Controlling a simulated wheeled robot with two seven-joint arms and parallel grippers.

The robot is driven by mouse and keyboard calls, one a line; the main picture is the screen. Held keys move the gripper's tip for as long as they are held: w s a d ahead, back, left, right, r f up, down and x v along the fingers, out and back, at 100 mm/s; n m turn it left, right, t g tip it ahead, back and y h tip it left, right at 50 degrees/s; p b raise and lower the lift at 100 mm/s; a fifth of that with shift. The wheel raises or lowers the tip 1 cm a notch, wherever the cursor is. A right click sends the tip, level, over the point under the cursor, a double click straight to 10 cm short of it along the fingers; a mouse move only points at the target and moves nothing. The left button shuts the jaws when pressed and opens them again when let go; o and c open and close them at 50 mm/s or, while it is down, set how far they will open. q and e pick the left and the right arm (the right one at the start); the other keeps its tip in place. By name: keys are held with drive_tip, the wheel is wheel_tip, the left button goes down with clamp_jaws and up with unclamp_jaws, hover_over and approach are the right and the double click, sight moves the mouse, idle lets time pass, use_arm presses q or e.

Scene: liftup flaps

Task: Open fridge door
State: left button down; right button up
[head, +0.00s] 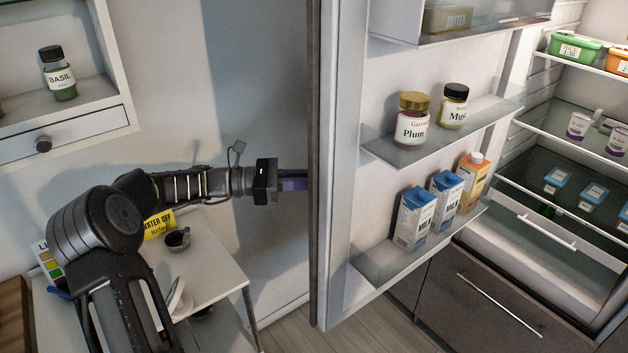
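The fridge door (340,180) stands swung open, with its dark outer edge toward me and its inner side with shelves facing right. The fridge interior (560,170) shows at the right. My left gripper (295,184) reaches from the left to the outer side of the door. Its fingertips are hidden behind the door's edge, so I cannot tell whether it is open, shut or touching the door. The door's handle is not visible. My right gripper is not in view.
Door shelves hold two jars (413,118) and several cartons (415,218). Fridge shelves hold tubs (575,48) and cups. A white side table (215,258) with a dark cup (177,240) stands under my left arm. A wall shelf (90,95) holds a basil jar (58,74).

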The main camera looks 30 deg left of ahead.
use_arm(q)
drive_tip(key=shift+d+r, duration=0.1)
drive_tip(key=c, duration=1.5)
unclamp_jaws()
drive_tip(key=shift+o, duration=0.2)
drive_tip(key=v, duration=0.7)
drive_tip(key=shift+a, duration=0.4)
drive_tip(key=shift+s, duration=0.2)
